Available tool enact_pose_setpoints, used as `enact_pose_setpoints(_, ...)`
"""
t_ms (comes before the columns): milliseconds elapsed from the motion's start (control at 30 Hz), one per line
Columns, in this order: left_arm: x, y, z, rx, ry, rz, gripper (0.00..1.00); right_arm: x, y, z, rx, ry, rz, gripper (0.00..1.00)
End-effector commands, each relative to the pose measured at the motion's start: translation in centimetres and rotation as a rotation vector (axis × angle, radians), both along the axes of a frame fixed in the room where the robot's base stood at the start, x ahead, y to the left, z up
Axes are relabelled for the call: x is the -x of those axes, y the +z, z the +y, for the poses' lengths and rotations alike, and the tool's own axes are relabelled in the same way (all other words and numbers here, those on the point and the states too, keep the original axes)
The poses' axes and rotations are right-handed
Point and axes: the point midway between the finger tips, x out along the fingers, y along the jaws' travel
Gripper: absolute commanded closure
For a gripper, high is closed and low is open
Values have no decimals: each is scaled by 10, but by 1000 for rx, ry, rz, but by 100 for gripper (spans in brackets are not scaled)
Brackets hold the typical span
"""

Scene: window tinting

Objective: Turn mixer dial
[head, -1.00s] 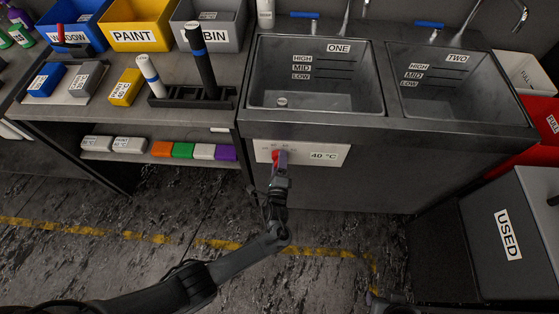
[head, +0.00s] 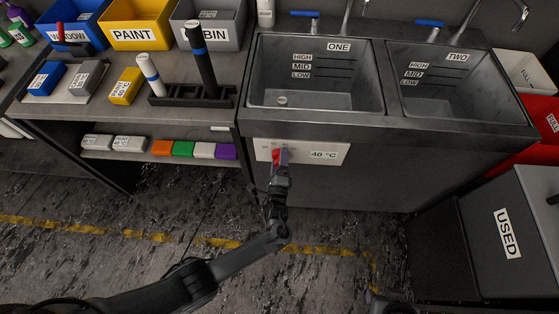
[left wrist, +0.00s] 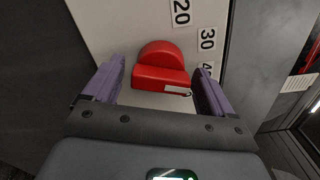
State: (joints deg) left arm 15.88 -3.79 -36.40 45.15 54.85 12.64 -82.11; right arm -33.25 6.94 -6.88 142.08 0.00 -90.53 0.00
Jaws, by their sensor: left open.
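The red mixer dial (head: 275,155) sits on the white panel (head: 257,149) on the front of the sink unit, below basin ONE. In the left wrist view the dial (left wrist: 160,66) has a raised bar with a small white pointer mark at its right end, near the scale numbers. My left gripper (head: 280,158) is at the dial, its purple fingers open. In the left wrist view my left gripper (left wrist: 161,72) has one finger on each side of the dial, with gaps visible. A dark part of my right arm shows at the bottom edge; its gripper cannot be made out.
A 40 °C label (head: 323,155) is right of the dial. The scale shows 20 (left wrist: 181,12) and 30 (left wrist: 207,39). A shelf (head: 150,156) with coloured blocks is at left, and a USED bin (head: 480,240) at right. The floor before the sink is open.

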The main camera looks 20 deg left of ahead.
Motion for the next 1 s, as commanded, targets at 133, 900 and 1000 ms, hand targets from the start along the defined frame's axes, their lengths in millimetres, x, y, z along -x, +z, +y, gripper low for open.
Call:
enact_pose_setpoints(133,4,0,-1,0,-1,1,15,0,2,0,0,0,0,57)
enact_pose_setpoints(900,100,0,-32,1,0,0,15,0,30,1,-3,-1,-1,57)
enact_pose_setpoints(1000,103,0,-32,1,0,0,15,0,30,0,-3,-1,-1,57)
